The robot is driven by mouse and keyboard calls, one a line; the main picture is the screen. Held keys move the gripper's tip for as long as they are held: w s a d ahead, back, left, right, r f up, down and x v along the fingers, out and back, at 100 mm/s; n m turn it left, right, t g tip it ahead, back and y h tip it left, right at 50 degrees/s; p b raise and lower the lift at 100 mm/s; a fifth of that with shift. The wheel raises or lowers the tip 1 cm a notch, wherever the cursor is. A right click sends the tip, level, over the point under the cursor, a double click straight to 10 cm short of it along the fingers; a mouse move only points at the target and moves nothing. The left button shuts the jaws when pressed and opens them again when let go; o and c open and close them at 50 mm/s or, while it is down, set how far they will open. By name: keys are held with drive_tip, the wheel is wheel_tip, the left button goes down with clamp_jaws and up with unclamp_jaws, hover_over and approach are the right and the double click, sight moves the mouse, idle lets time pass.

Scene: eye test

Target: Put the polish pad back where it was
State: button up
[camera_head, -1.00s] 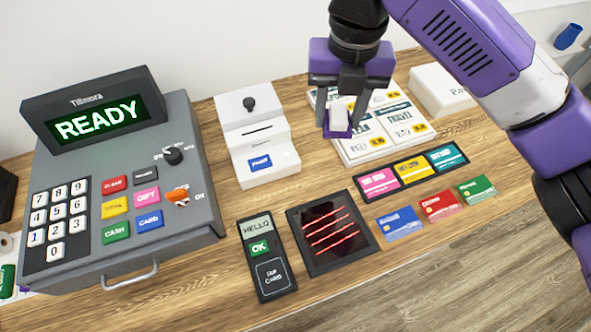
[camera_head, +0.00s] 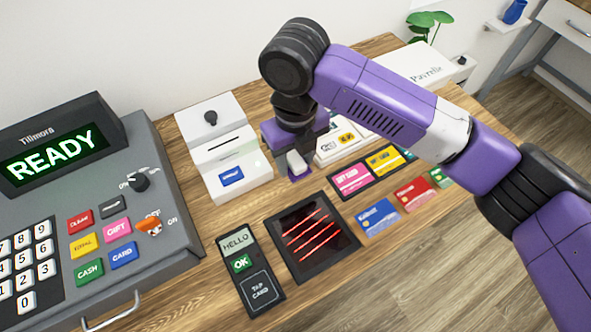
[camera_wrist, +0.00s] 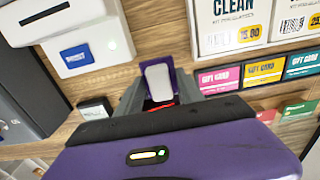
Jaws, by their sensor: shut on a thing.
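The polish pad (camera_head: 298,163) has a white grip on a purple base. My gripper (camera_head: 295,152) is shut on it and holds it behind the black scanner plate (camera_head: 318,247) with red lines, to the right of the white slotted device (camera_head: 228,160). The pad also shows in the wrist view (camera_wrist: 160,82), upright between my two fingers (camera_wrist: 160,92), with a little red from the scanner beyond its lower end. The pad's height above the counter is hard to tell. No marked place for the pad shows.
The grey till (camera_head: 165,205) stands at left. A card terminal (camera_head: 247,268) lies beside the scanner. Gift cards (camera_head: 351,178), a blue bank card (camera_head: 377,217) and boxed kits (camera_wrist: 213,42) are at right. Bare wood (camera_head: 215,228) shows between till and scanner.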

sight(296, 160)
drive_tip(key=shift+f+p, duration=0.35)
drive_tip(key=shift+f, duration=2.65)
drive_tip(key=shift+f, duration=0.15)
drive_tip(key=o, duration=1.3)
wheel_tip(296, 160, up, 12)
drive_tip(key=shift+r+b, duration=0.2)
drive_tip(key=shift+b, duration=0.85)
